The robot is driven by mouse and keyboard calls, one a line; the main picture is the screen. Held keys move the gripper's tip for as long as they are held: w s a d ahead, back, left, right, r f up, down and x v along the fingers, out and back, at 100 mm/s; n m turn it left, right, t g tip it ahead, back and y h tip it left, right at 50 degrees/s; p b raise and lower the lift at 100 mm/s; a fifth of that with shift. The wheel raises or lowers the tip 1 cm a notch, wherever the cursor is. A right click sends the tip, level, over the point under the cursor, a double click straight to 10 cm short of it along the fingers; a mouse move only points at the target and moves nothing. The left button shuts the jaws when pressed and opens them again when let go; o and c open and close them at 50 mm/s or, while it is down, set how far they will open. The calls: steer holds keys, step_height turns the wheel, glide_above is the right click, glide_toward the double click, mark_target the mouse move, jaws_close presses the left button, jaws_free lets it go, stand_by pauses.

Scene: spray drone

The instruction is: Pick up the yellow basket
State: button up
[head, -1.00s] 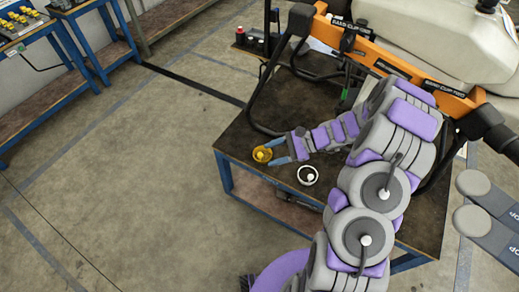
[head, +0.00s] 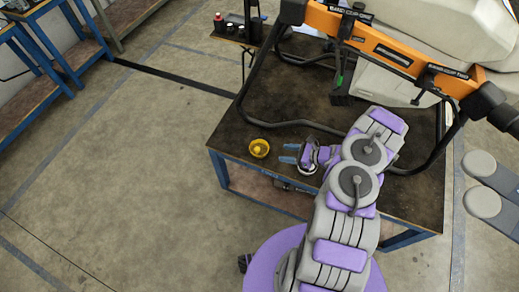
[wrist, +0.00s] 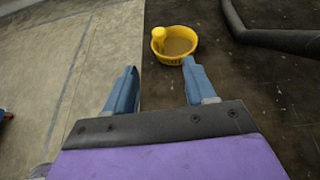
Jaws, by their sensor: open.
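The yellow basket (head: 259,148) sits near the left front edge of the dark-topped table (head: 262,114). It also shows in the wrist view (wrist: 178,46), just ahead of the right fingertip, as a shallow round basket with a small yellow round piece at its left side. My gripper (head: 287,153) is to the right of the basket, with its blue fingers pointing left towards it. The white ring seen earlier is mostly hidden behind my gripper.
A black tube frame (head: 285,124) lies across the table behind the basket, and it also crosses the upper right of the wrist view. An orange beam (head: 395,50) spans the back. Floor (head: 120,150) left of the table is clear.

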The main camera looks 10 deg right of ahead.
steer(key=b, duration=0.1)
glide_toward(257, 149)
steer(key=x, duration=0.4)
steer(key=shift+s+a+f, duration=0.15)
steer(key=shift+a+f, duration=0.1)
steer(key=shift+f, duration=0.3)
steer(key=shift+w+a+f, duration=0.1)
steer(key=shift+w+a, duration=0.1)
steer(key=shift+a, duration=0.05)
steer(key=shift+w+f+b, duration=0.15)
steer(key=shift+w+b, duration=0.1)
steer(key=shift+b, duration=0.15)
steer(key=b+x, duration=0.1)
steer(key=x, duration=0.3)
steer(key=shift+w, duration=0.15)
steer(key=shift+w+a, duration=0.15)
steer(key=shift+a, duration=0.3)
steer(key=shift+d, duration=0.4)
steer(key=c, duration=0.5)
steer(key=shift+a, duration=0.25)
jaws_close()
